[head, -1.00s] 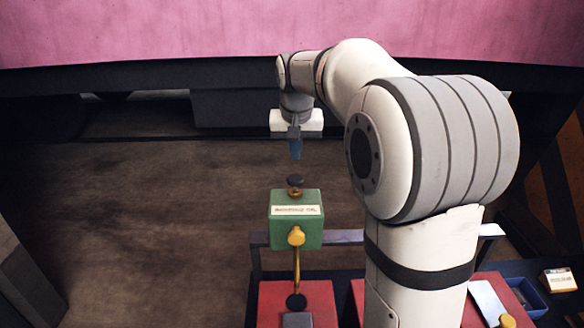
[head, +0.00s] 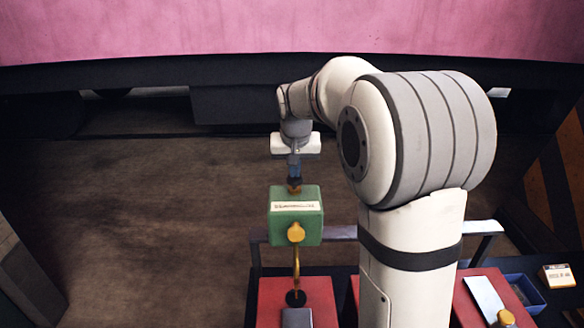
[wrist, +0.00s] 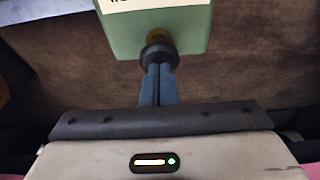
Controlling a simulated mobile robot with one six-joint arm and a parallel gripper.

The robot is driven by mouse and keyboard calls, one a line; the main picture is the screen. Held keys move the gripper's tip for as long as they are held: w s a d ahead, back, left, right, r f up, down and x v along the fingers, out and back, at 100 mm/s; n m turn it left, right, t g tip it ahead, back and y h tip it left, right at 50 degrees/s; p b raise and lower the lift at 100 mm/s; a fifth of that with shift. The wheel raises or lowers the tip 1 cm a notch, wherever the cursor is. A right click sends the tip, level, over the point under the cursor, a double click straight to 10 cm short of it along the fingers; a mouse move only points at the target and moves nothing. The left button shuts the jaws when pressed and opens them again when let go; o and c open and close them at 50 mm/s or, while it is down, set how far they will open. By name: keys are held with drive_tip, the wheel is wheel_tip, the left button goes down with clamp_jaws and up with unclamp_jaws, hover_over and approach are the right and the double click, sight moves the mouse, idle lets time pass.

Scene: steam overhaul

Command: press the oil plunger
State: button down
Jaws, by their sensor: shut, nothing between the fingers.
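The oil box is a green block (head: 296,228) with a white label on its front and a brass knob and spout (head: 296,234) below the label. A dark round plunger cap (head: 294,187) stands on top of the box. In the wrist view the cap (wrist: 160,56) sits on a brass stem against the green box (wrist: 150,28). My gripper (head: 294,178) points down with its blue-grey fingers shut and empty. Its fingertips (wrist: 158,70) meet the cap, apparently touching it. How far the plunger is pressed is hard to tell.
Below the spout is a red surface (head: 322,292) with a dark round piece and a grey block. At the right are a blue bin (head: 525,294) and a small labelled box (head: 558,276). A grey rail (head: 340,233) runs behind. Open floor lies left.

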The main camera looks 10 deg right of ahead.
wheel_tip(320, 180, down, 2)
drive_tip(key=shift+b, duration=0.35)
drive_tip(key=shift+s, duration=0.1)
wheel_tip(320, 180, up, 6)
drive_tip(key=p, duration=0.3)
drive_tip(key=shift+f+p, duration=0.25)
drive_tip(key=shift+p, duration=0.1)
drive_tip(key=b+v, duration=0.1)
drive_tip(key=v, duration=0.8)
drive_tip(key=shift+b, duration=0.35)
idle(0.4)
